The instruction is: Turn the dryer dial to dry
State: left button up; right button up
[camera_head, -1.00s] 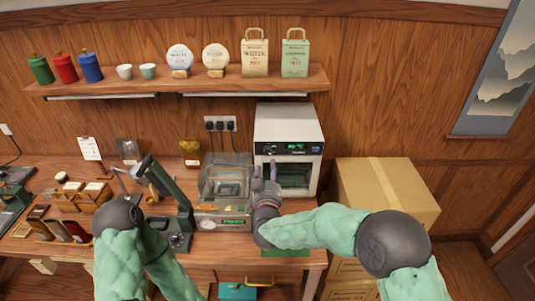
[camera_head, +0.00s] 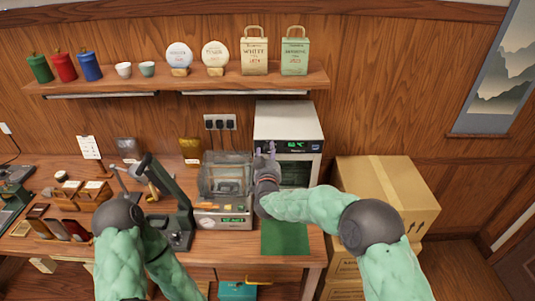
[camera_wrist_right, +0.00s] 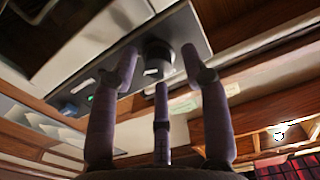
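The dryer (camera_head: 290,120) is a white box with a dark front panel and a green display, at the back right of the table. Its dial (camera_wrist_right: 157,55) is a round black knob on the panel in the right wrist view. My right gripper (camera_head: 265,149) is raised in front of the left part of that panel and hides the dial in the head view. In the right wrist view the gripper (camera_wrist_right: 158,70) has its purple fingers spread, with the dial between and beyond their tips. I cannot tell whether they touch it. My left arm shows at lower left; its gripper is out of view.
A green mat (camera_head: 285,238) lies bare in front of the dryer. A sealing machine (camera_head: 224,190) stands left of the dryer, with a dark green press (camera_head: 170,200) further left. Cardboard boxes (camera_head: 385,190) stand to the right. A wooden shelf (camera_head: 190,83) runs above.

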grip_shut()
jog(key=shift+m+b, duration=0.9)
jog(key=shift+b, duration=0.35)
jog(key=shift+d+r+m, duration=0.1)
jog(key=shift+r+m, duration=0.15)
jog(key=shift+m, duration=0.15)
jog(key=shift+o, duration=2)
grip_release()
jog(key=shift+f, duration=0.1)
